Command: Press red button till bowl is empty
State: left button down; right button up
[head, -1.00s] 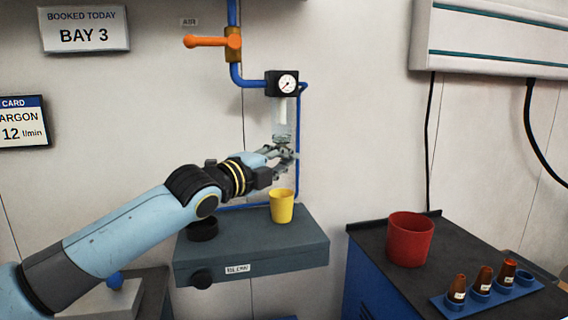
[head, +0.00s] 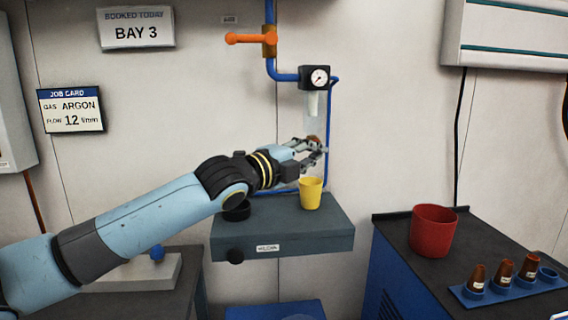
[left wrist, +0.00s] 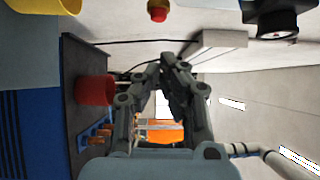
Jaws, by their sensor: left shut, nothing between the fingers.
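The clear bowl (head: 313,126) hangs under the pressure gauge (head: 319,77) on the blue pipe, with a white element in its upper part. Its liquid level is too small to tell. A reddish-brown bit, likely the red button (head: 313,139), shows at the bowl's foot, partly behind my fingers. In the left wrist view the red button (left wrist: 158,14) is at the top edge, beside my fingers in the picture. My left gripper (head: 322,147) is shut and empty, just below the bowl; its tips also show in the left wrist view (left wrist: 172,62). Whether it touches the button is unclear.
A yellow cup (head: 310,193) stands on the grey shelf (head: 285,240) below my gripper. An orange valve handle (head: 246,38) is above. To the right, a red bin (head: 433,230) and a blue rack (head: 508,287) with several brown cones stand on a bench.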

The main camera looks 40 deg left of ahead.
pick_arm(q)
jog(key=s+b, duration=0.1)
jog(key=s, duration=0.7)
jog(key=shift+s+a+f, duration=0.15)
jog(key=shift+a+f, duration=0.1)
jog(key=shift+a, duration=0.2)
pick_arm(e)
jog(key=shift+w+a+f, duration=0.3)
jog(key=shift+w+a, duration=0.2)
jog(key=shift+a, duration=0.1)
jog(key=shift+a, duration=0.35)
jog(key=shift+d, duration=0.25)
